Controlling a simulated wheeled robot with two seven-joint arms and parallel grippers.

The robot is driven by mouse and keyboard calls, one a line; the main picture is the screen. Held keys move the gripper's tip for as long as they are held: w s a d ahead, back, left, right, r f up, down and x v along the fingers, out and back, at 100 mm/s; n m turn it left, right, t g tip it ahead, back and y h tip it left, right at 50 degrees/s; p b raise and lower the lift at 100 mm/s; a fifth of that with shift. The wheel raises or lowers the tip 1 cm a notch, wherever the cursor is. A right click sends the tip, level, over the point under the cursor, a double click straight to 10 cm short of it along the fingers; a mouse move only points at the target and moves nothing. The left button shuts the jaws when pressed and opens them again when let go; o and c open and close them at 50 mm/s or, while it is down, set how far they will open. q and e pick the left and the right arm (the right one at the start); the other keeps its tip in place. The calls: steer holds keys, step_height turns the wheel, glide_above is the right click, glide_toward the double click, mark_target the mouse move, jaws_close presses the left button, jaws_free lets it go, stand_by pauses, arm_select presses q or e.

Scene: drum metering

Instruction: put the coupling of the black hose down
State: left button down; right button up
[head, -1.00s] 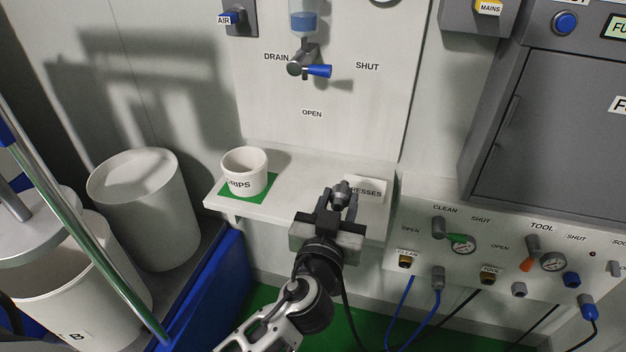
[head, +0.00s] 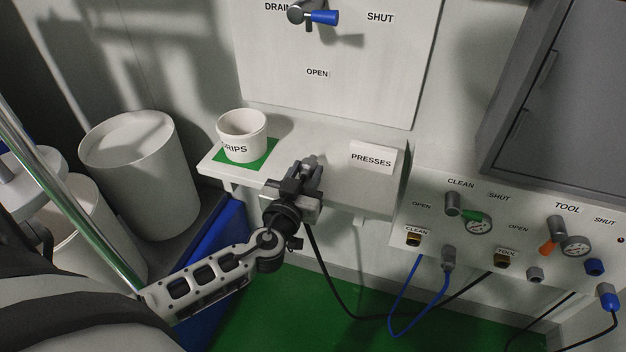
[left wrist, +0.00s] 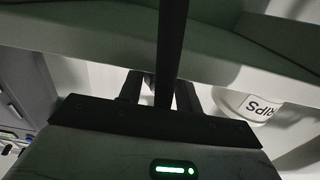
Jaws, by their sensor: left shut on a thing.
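My left gripper (head: 306,172) is at the front part of the white shelf (head: 330,155), between the drips cup and the PRESSES label. It is shut on the grey coupling (head: 311,161) of the black hose, whose end shows between the fingers. I cannot tell whether the coupling touches the shelf. The black hose (head: 327,280) hangs from below the gripper and runs right, below the panel. In the left wrist view a black hose (left wrist: 171,45) runs straight up past the fingers, which hide most of the coupling. My right gripper is not in view.
The white drips cup (head: 242,137) stands on a green mat (head: 259,161) on the shelf, left of the gripper. The PRESSES label (head: 372,158) is to the right, with bare shelf around it. A blue hose (head: 402,300) hangs below the valve panel.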

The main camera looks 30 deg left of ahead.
arm_select(q)
steer(key=shift+f, duration=0.2)
steer(key=shift+f+b, duration=0.2)
steer(key=shift+b, duration=0.1)
steer(key=c, duration=1)
jaws_free()
steer(key=shift+o, duration=0.2)
steer(key=shift+r, duration=0.15)
